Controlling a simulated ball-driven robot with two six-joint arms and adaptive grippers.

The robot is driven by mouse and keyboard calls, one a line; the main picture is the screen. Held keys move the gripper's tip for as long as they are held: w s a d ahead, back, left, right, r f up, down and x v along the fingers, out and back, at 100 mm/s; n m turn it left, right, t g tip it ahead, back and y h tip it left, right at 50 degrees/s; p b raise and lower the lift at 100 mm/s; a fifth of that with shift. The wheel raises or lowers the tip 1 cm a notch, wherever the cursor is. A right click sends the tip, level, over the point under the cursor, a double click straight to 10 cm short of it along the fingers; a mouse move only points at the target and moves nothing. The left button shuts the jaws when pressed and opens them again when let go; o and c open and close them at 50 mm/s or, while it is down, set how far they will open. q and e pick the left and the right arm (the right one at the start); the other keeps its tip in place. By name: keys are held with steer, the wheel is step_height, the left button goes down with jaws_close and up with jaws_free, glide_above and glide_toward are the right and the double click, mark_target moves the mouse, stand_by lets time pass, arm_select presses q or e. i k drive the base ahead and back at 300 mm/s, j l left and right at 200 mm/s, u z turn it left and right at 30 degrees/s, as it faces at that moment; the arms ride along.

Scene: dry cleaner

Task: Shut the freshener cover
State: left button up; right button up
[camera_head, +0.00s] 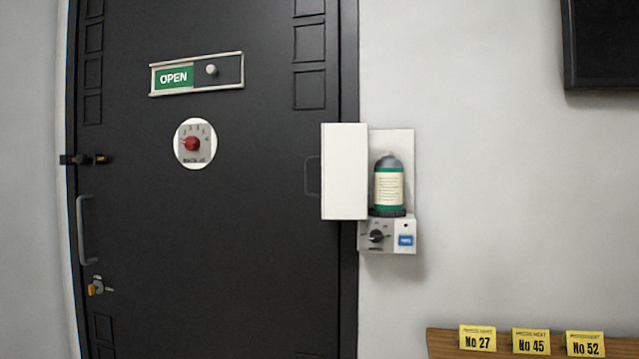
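The freshener cover (344,171) is a white panel standing open at the left side of the freshener, its edge overlapping the door frame. The freshener's white back plate (405,145) is on the wall, with a green canister with a grey top and pale label (389,188) exposed on it. Below the canister is a white control box (367,246) with a black knob (376,236) and a blue button or label (406,240). Neither of my grippers shows in the head view.
A dark door (250,270) fills the left, with an OPEN slider sign (174,77), a red dial (192,144), a handle (86,230) and a key lock (97,287). A wooden ledge (442,343) with yellow number tags (478,338) is at lower right. A dark screen or frame (600,45) hangs upper right.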

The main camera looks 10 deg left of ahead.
mark_target(343, 157)
steer(key=j+z, duration=0.15)
steer(key=j, duration=0.3)
steer(key=i+j+z, duration=0.1)
steer(key=j, duration=0.4)
steer(key=j+u, duration=0.1)
steer(key=u, duration=0.25)
steer(key=j+u, duration=0.1)
steer(key=u, duration=0.25)
steer(key=j+u, duration=0.1)
steer(key=u, duration=0.25)
steer(key=k, duration=0.05)
